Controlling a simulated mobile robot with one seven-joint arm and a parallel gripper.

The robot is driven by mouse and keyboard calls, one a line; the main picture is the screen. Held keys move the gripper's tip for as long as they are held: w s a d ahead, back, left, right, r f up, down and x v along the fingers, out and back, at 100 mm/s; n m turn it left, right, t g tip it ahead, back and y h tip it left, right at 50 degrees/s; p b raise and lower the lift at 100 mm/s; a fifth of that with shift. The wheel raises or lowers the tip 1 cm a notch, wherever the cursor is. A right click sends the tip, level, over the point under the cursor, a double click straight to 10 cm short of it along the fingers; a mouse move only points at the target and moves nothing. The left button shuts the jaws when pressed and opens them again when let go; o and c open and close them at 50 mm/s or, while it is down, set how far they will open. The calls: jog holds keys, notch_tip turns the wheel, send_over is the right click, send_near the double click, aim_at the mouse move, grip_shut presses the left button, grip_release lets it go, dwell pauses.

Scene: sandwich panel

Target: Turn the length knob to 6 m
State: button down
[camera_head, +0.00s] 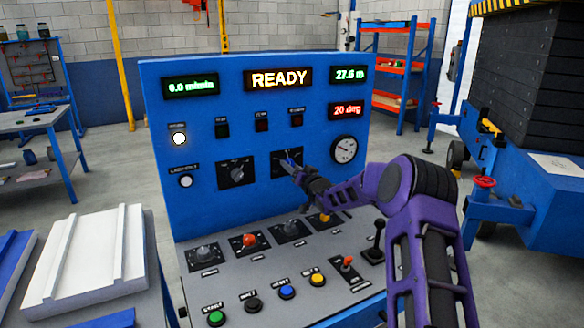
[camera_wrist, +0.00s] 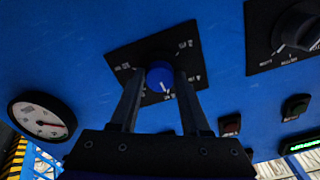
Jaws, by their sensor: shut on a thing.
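A blue knob (camera_wrist: 160,76) with a white pointer mark sits on a black dial plate (camera_wrist: 181,45) in the wrist view. White scale marks ring it, too small to read. In the head view this dial plate (camera_head: 277,169) is at the right of the upright blue panel, and the knob is mostly hidden by my gripper. My gripper (camera_wrist: 158,84) is shut on the blue knob, one finger on each side. It also shows in the head view (camera_head: 291,166), reaching in from the right. I cannot read whether the plate's label says length.
A second black knob (camera_head: 236,173) is to the left. A round gauge (camera_head: 344,149) is to the right. Displays read READY (camera_head: 278,80), 27.6 m (camera_head: 349,74) and 20 deg (camera_head: 347,111). The sloped console (camera_head: 225,285) below carries several knobs, buttons and a joystick (camera_head: 376,240).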

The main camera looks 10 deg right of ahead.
jog(key=shift+m, duration=0.5)
jog(key=shift+c, duration=1.9)
grip_release()
jog(key=shift+s, duration=0.1)
jog(key=v, duration=1.7)
jog(key=shift+p, duration=0.45)
jog(key=shift+s, duration=0.1)
